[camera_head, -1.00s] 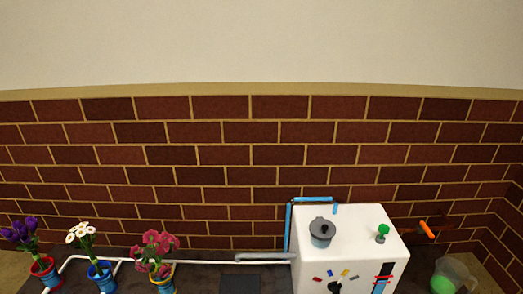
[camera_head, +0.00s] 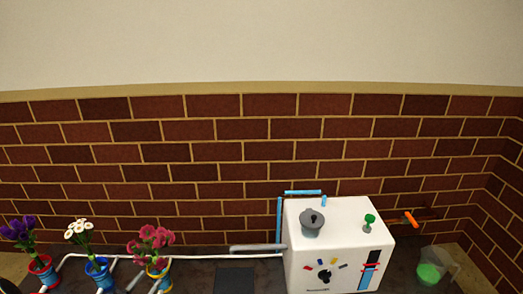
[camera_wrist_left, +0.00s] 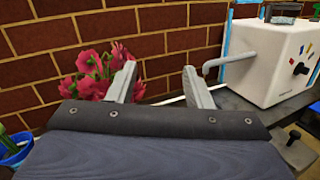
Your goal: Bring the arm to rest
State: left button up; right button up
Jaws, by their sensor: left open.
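My left gripper (camera_wrist_left: 158,78) is open, its two grey fingers spread apart with nothing between them. My right gripper is in neither view.
A white machine (camera_head: 328,236) with a grey-lidded top and a spout pipe (camera_head: 258,249) stands right of centre. Pots of purple (camera_head: 18,229) and white flowers (camera_head: 79,232) are at left. A clear jug (camera_head: 437,266) with green content stands at right. A brick wall closes the back.

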pick_arm(q)
jog(key=d+r+m+g+h, duration=0.5)
jog(key=d+r+m+h, duration=0.2)
jog(key=d+r+m, duration=0.3)
jog(key=s+d+r+m+g+h, duration=0.2)
jog(key=s+d+r+m+g, duration=0.6)
jog(key=s+d+r, duration=0.15)
jog(key=s+a+r+m+y, duration=0.2)
jog(key=s+m+y, duration=0.85)
jog(key=s, duration=0.55)
notch_tip(320, 180, up, 37)
jog(key=m+p, duration=0.1)
jog(key=p, duration=3.5)
jog(key=shift+s+f+p, duration=0.15)
jog(key=shift+p, duration=0.2)
